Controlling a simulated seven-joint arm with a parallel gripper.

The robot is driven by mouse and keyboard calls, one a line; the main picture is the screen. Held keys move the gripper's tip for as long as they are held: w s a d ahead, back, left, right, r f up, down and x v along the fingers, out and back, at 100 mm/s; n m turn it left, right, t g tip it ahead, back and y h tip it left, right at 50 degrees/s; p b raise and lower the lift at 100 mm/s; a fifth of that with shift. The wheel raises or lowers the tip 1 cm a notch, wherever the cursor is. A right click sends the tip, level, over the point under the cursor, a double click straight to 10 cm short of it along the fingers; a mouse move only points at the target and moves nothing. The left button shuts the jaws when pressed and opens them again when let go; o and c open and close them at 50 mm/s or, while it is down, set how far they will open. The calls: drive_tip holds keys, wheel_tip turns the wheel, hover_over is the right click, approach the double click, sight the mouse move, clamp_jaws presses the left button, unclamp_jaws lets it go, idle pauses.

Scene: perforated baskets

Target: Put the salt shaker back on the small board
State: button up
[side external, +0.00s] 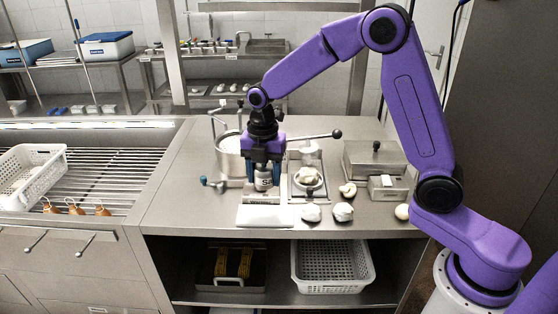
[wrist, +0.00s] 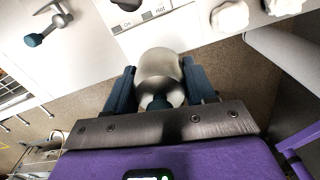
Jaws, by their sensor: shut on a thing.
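The salt shaker (side external: 264,184), a small metallic cylinder, is upright between the fingers of my gripper (side external: 263,174). In the wrist view my gripper (wrist: 160,84) is shut on the shaker (wrist: 160,66), one dark blue finger on each side. A white slab (side external: 265,216), which looks like the small board, lies flat at the counter's front edge, in front of and below the shaker. Its pale surface (wrist: 188,32) shows partly behind the shaker in the wrist view. I cannot tell the gap under the shaker.
A labelled appliance (side external: 248,198) stands behind the slab. A pot (side external: 229,160) is at left, and a lever press (side external: 310,153) is close at right. Several pale lumps (side external: 343,211) and metal boxes (side external: 375,160) lie further right. The counter's left part is clear.

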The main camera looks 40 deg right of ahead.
sight(265, 214)
drive_tip(key=shift+f, duration=4.35)
drive_tip(key=shift+f, duration=0.6)
drive_tip(key=o, duration=1.2)
drive_tip(key=shift+r, duration=3.95)
